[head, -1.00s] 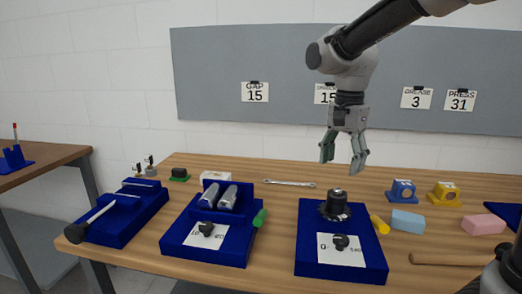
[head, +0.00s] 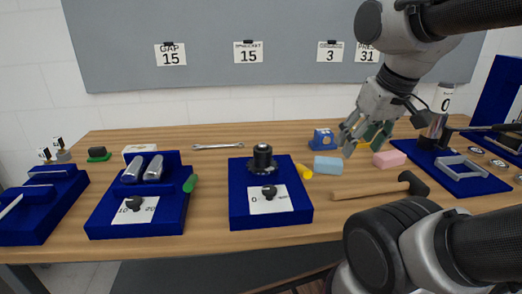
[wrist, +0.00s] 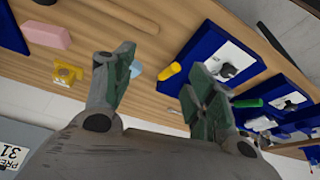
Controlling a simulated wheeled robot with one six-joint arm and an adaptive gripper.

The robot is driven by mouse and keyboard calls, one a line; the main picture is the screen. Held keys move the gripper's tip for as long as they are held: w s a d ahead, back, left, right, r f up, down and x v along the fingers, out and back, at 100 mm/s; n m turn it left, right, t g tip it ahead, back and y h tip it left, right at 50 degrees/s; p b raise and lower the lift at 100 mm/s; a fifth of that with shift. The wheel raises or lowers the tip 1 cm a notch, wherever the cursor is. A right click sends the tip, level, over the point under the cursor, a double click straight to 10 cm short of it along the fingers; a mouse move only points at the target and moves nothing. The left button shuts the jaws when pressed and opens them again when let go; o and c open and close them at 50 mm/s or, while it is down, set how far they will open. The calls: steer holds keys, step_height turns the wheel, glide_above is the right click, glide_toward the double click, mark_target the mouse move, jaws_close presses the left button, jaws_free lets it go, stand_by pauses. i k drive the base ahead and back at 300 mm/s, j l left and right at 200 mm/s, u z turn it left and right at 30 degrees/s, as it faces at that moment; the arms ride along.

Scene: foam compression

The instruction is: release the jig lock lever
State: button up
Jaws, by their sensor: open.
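I cannot tell for sure which part is the jig lock lever. A blue jig (head: 297,213) in mid-table carries a black cylindrical part, a black knob (head: 269,191) on a dial card, and a yellow handle (head: 304,171) at its right side. A blue jig (head: 97,226) to its left holds two grey cylinders, with a green handle (head: 190,183) at its right side. My gripper (head: 361,139) is open and empty above the back right of the table. In the wrist view my gripper (wrist: 158,75) has its fingers apart, touching nothing, and the yellow handle (wrist: 168,71) shows between them.
A light blue block (head: 327,166), a pink block (head: 389,159) and a hammer (head: 372,190) lie right of the middle jig. A blue board (head: 450,182) with a grey frame stands far right. A wrench (head: 218,146) lies at the back. Bare tabletop shows between these.

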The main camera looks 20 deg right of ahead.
mark_target(307, 173)
steer(key=j+z, duration=0.25)
steer(key=j, duration=0.35)
steer(key=j+z, duration=0.25)
steer(key=j, duration=0.3)
steer(key=k+j+z, duration=0.45)
steer(key=j, duration=0.15)
steer(key=k+j+z, duration=0.45)
steer(key=i+j+z, duration=0.2)
steer(key=k+l, duration=0.05)
steer(key=k, duration=0.05)
